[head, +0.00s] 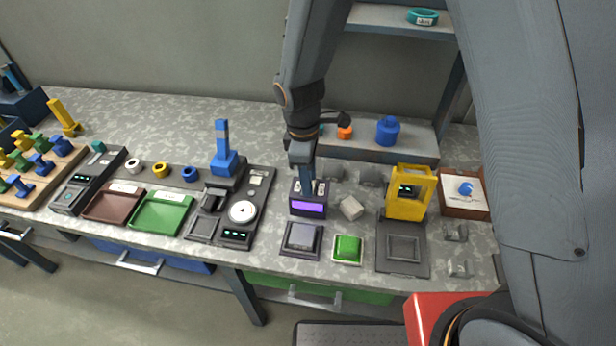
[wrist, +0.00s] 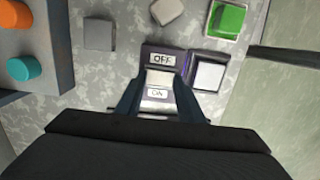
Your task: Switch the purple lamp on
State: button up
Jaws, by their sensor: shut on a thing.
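The purple lamp box (head: 308,209) stands on the worktop, right of the middle in the head view, with a bright purple strip on its front. In the wrist view its top (wrist: 177,52) carries an OFF label and an ON label, with a pale switch knob (wrist: 159,77) between them. My gripper (head: 306,184) reaches down onto the box top from above. In the wrist view my gripper (wrist: 158,88) has one finger on each side of the switch and is shut on the knob. The fingers partly hide the box top.
A grey square button (head: 301,238) and a green button (head: 347,248) sit in front of the lamp. A pale block (head: 350,208) is close on its right, then a yellow frame (head: 408,206). A blue-handled tool (head: 224,160) stands to the left.

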jog(key=o, duration=1.1)
jog(key=shift+c, duration=0.2)
jog(key=shift+r, duration=0.1)
notch_tip(320, 180, up, 8)
jog(key=b, duration=0.2)
jog(key=shift+a, duration=0.3)
jog(key=shift+w+d, duration=0.1)
jog(key=s+d+r+m+t, duration=0.1)
jog(key=s+d+r+m, duration=0.15)
jog(key=d+m, duration=0.7)
jog(key=s+d+r+m+t, duration=0.2)
jog(key=s+d+m, duration=0.2)
jog(key=d+m, duration=0.55)
notch_tip(320, 180, down, 6)
jog(key=d+n+g+b, duration=0.1)
jog(key=d+n+b, duration=0.1)
jog(key=b, duration=0.2)
jog(key=shift+s+d+r+n+y, duration=0.2)
jog(key=shift+s+d+n+y, duration=0.1)
jog(key=shift+s+y, duration=0.15)
